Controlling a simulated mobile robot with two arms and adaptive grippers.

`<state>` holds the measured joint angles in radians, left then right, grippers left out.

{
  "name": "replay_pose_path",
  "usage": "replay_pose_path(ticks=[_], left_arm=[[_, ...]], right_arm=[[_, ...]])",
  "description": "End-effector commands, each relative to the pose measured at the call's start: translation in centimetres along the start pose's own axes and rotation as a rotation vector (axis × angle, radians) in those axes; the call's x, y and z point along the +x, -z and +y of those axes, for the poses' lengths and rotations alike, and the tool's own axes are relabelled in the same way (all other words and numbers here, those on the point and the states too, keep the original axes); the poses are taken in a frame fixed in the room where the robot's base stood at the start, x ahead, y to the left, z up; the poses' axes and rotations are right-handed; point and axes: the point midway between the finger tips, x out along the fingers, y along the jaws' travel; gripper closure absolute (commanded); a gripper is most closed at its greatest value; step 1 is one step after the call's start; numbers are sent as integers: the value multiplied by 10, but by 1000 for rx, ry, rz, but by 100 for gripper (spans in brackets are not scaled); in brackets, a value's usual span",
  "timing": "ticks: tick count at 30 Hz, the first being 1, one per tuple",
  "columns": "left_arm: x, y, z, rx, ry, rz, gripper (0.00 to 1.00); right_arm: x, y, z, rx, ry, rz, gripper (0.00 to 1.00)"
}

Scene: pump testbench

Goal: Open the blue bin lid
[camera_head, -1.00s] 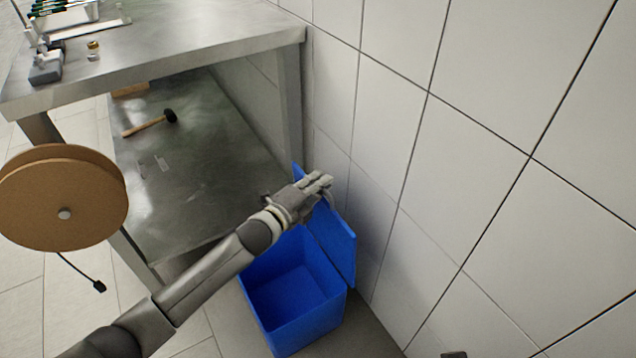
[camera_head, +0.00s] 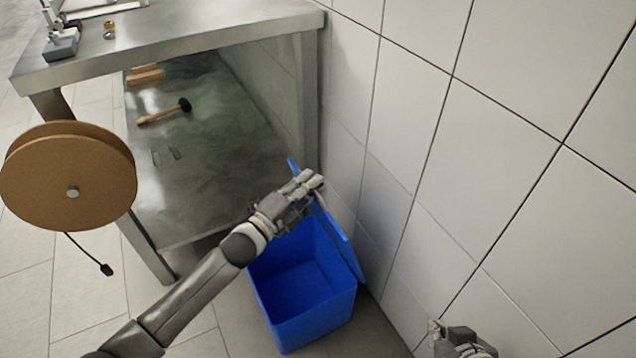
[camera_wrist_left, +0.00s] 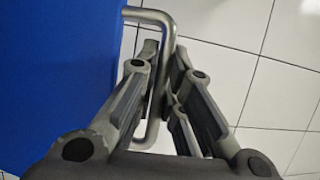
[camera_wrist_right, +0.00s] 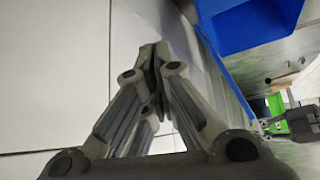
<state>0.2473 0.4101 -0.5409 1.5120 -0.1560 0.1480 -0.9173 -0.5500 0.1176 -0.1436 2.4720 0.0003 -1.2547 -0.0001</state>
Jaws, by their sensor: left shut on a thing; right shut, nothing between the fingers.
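The blue bin (camera_head: 305,285) stands on the floor between the steel table and the tiled wall. Its blue lid (camera_head: 338,240) is swung up, tilted toward the wall, and the empty-looking inside shows. My left gripper (camera_head: 308,186) is at the lid's upper edge. In the left wrist view its fingers (camera_wrist_left: 160,85) are shut on a metal bar handle (camera_wrist_left: 165,30) fixed to the blue lid (camera_wrist_left: 60,70). My right gripper (camera_head: 440,335) is low at the right, apart from the bin; in the right wrist view its fingertips (camera_wrist_right: 154,55) are closed with nothing between them.
The steel table (camera_head: 190,45) stands at the left, with a hammer (camera_head: 165,112) on its lower shelf (camera_head: 210,170). A brown cable reel (camera_head: 70,180) hangs at the left with a dangling plug. The tiled wall (camera_head: 480,150) is close behind the lid.

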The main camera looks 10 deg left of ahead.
Motion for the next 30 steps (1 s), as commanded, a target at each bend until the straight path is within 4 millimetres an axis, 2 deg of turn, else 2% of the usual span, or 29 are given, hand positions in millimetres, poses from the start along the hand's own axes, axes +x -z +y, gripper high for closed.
replay_pose_path(ticks=[1, 6, 16, 17, 18, 30], left_arm=[[-4, -2, 5, -3, 2, -2, 100], [-8, -3, 4, -8, 18, -1, 100], [-8, -3, 3, -8, 19, -1, 100], [-8, -3, 3, -8, 19, -1, 87], [-8, -3, 3, -8, 19, -1, 82], [-11, -3, 3, -9, 20, -1, 81]], right_arm=[[3, 5, -1, -1, 2, 32, 100], [5, 19, -3, -2, 5, 95, 100], [5, 21, -3, -2, 6, 103, 100], [5, 21, -3, -2, 6, 103, 100], [5, 21, -3, -2, 6, 103, 100], [5, 20, -3, -2, 5, 100, 100]])
